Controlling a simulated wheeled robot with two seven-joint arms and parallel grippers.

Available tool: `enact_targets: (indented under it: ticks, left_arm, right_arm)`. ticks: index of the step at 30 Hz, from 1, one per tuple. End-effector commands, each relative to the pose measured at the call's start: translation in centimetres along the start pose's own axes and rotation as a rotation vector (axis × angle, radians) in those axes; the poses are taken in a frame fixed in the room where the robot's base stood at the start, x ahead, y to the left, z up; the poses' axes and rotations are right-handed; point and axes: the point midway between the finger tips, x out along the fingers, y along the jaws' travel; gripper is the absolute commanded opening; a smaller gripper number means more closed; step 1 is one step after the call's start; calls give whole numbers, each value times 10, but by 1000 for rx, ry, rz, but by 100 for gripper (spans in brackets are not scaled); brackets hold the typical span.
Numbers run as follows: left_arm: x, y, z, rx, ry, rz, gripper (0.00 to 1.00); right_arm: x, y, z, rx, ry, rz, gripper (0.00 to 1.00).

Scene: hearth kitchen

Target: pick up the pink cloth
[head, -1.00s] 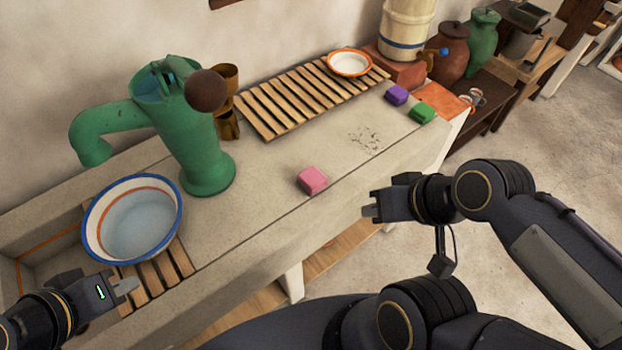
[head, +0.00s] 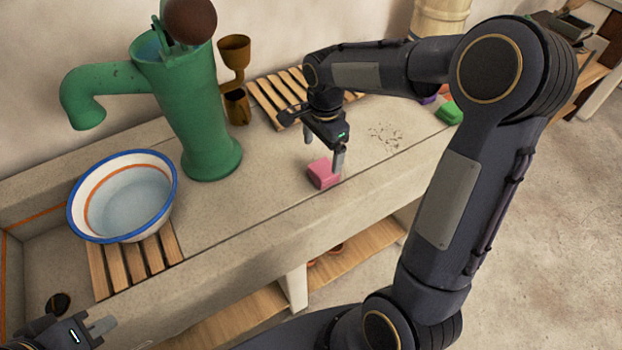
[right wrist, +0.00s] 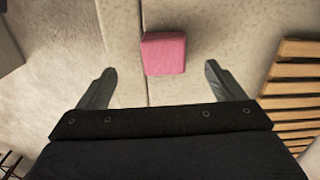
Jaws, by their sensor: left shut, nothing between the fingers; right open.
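The pink cloth (head: 322,173) is a small folded block lying on the stone counter, close to its front edge. My right gripper (head: 325,148) is open above it and points down, with one finger in front of part of the cloth in the head view. In the right wrist view the cloth (right wrist: 163,53) lies ahead between the two spread fingers of the right gripper (right wrist: 160,85), and neither finger appears to touch it. My left gripper (head: 103,327) is shut and empty at the lower left, near the sink.
A green hand pump (head: 190,110) and a blue-rimmed basin (head: 75,212) on wooden slats stand to the left. A slatted rack (head: 268,97) lies behind my right arm. A green cloth (head: 449,112) lies at right, with a purple one partly hidden. Counter around the pink cloth is clear.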

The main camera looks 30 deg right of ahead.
Motion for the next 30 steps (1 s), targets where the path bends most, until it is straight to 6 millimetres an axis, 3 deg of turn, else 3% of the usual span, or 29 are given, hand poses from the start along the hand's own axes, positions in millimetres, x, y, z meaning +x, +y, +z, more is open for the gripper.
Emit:
enact_targets:
  ticks: [19, 29, 30]
  left_arm:
    - [-4, 2, -2, 0, 0, 0, 0]
    - [-4, 2, -2, 0, 0, 0, 0]
    - [-4, 2, -2, 0, 0, 0, 0]
  right_arm:
    - [79, -6, -7, 43, 9, 18, 89]
    - [87, -6, -7, 44, 9, 13, 89]
    - [87, -6, -7, 44, 9, 13, 85]
